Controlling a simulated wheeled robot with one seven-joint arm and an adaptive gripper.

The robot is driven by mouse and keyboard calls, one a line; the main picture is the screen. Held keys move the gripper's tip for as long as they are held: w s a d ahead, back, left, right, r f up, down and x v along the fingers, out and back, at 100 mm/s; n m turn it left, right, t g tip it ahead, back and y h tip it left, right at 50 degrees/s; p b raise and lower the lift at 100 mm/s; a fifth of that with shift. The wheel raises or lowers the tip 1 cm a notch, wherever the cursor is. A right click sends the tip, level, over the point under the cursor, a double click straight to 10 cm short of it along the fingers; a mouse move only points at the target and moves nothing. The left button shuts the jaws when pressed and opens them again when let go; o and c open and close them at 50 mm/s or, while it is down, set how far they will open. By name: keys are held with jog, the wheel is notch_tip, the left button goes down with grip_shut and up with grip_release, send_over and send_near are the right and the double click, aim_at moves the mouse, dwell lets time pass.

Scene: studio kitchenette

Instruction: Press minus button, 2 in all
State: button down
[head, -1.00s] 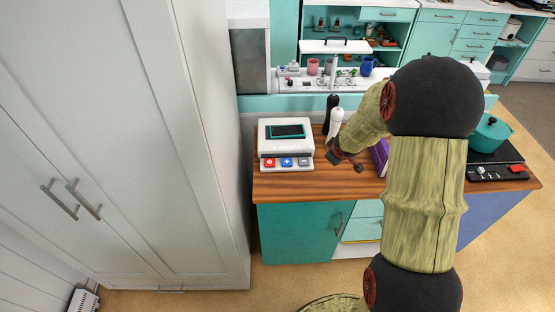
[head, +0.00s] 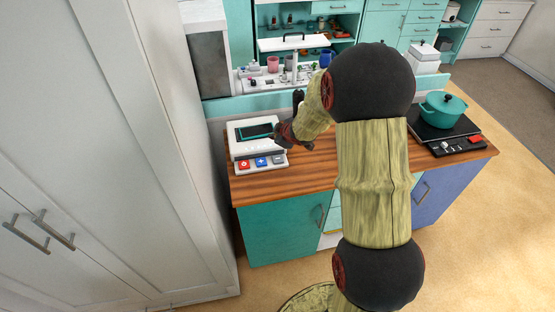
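The white device (head: 243,146) with a dark screen stands on the left of the wooden counter. Its front strip carries a red button (head: 243,164), a blue plus button (head: 261,161) and a grey minus button (head: 278,159) at the right end. My gripper (head: 284,139) is at the device's right side, behind and above the minus button in the picture. It is small and dark here, so I cannot tell its opening or whether it touches the device. The minus button's face is in view.
A teal pot (head: 443,108) sits on a black hob (head: 440,132) at the counter's right. A tall white cupboard (head: 110,150) borders the counter on the left. The front of the wooden counter (head: 290,180) is clear.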

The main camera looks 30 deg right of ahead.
jog(key=shift+f+b, duration=4.05)
jog(key=shift+f, duration=0.25)
jog(key=shift+f, duration=0.35)
jog(key=shift+f+b, duration=0.55)
jog(key=shift+r, duration=0.1)
jog(key=shift+r+p, duration=0.85)
jog(key=shift+p, duration=0.15)
notch_tip(320, 180, up, 5)
jog(key=p, duration=0.5)
jog(key=shift+r, duration=0.1)
